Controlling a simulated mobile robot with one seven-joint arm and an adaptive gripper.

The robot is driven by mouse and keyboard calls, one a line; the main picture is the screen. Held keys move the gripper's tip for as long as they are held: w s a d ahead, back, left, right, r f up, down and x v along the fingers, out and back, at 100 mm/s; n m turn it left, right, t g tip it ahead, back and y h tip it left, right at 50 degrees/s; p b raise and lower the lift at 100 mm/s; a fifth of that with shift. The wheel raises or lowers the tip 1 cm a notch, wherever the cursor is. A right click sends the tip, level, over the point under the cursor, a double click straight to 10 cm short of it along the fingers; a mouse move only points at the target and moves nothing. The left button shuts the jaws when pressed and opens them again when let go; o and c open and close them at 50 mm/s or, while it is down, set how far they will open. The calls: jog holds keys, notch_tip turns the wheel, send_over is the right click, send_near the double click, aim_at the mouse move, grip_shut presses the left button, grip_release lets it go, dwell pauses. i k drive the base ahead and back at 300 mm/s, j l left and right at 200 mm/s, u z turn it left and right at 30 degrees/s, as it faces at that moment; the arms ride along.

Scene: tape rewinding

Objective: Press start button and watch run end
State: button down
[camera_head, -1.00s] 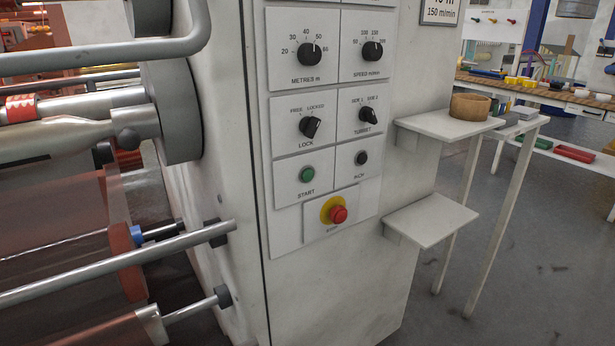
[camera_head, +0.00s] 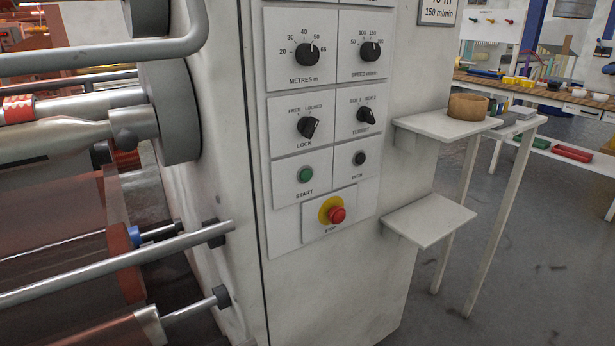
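The green START button (camera_head: 305,175) sits on the white control panel at the middle of the head view, unobstructed. Below it is the red stop button (camera_head: 337,215) on a yellow ring. A black inch button (camera_head: 360,158) is to the right of START. The LOCK knob (camera_head: 308,127) and the TURRET knob (camera_head: 367,115) are above. Higher are the METRES knob (camera_head: 307,54) and the SPEED knob (camera_head: 369,51). The rewinding machine's rollers (camera_head: 90,135) and reddish film (camera_head: 60,225) are at the left. My gripper is not in view.
Two white shelves, an upper one (camera_head: 425,126) and a lower one (camera_head: 432,222), stick out right of the panel. A wooden ring (camera_head: 468,106) stands on the upper one. Metal bars (camera_head: 110,264) project at lower left. Open floor (camera_head: 530,270) lies at right.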

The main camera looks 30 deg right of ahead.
aim_at(306, 174)
jog(key=z, duration=2.2)
jog(key=k+j, duration=0.85)
jog(key=j, duration=0.15)
